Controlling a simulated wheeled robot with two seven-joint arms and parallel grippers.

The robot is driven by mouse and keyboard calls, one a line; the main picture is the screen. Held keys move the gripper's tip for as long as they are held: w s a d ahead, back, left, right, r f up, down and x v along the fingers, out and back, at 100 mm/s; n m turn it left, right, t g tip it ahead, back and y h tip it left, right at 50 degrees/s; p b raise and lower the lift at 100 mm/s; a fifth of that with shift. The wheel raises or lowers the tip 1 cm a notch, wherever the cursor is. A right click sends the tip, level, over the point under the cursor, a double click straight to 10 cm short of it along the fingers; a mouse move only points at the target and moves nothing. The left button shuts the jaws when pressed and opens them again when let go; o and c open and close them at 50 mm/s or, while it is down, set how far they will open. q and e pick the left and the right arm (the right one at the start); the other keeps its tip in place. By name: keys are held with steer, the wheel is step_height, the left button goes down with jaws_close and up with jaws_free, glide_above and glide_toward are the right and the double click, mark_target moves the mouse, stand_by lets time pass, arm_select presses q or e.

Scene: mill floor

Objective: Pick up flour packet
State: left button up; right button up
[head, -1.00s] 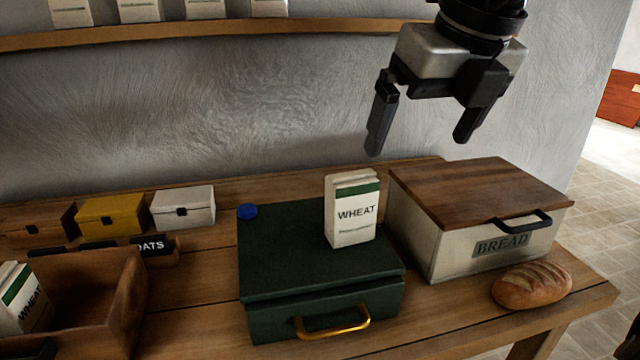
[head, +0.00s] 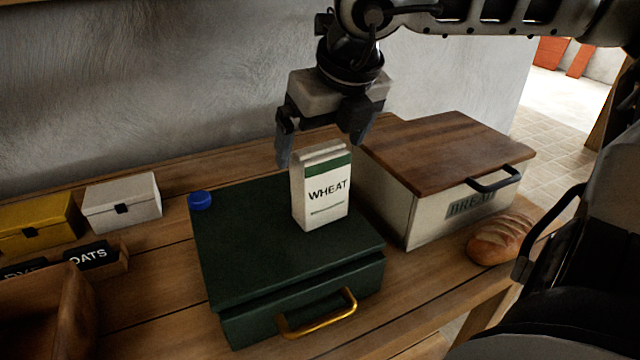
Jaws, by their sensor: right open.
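The flour packet (head: 321,190) is white with a green band and the word WHEAT. It stands upright on the lid of a dark green box (head: 250,255) with a brass handle. My right gripper (head: 322,152) points down with its fingers apart, just above and behind the top of the packet. The fingers look to be on either side of the packet's top in the picture; whether they touch it cannot be told. My left gripper is not in view.
A bread box (head: 400,205) with a wooden lid stands close to the right of the packet. A loaf (head: 499,239) lies in front of it. A blue round thing (head: 200,200) sits at the green box's back left corner. White (head: 122,202) and yellow (head: 42,225) boxes stand at left.

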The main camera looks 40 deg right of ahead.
mark_target(321, 152)
steer(key=x, duration=0.5)
steer(key=shift+f+p, duration=0.1)
steer(key=shift+p, duration=0.3)
steer(key=shift+s, duration=0.1)
steer(key=shift+c, duration=0.4)
steer(key=c, duration=1.3)
steer(key=shift+o, duration=0.2)
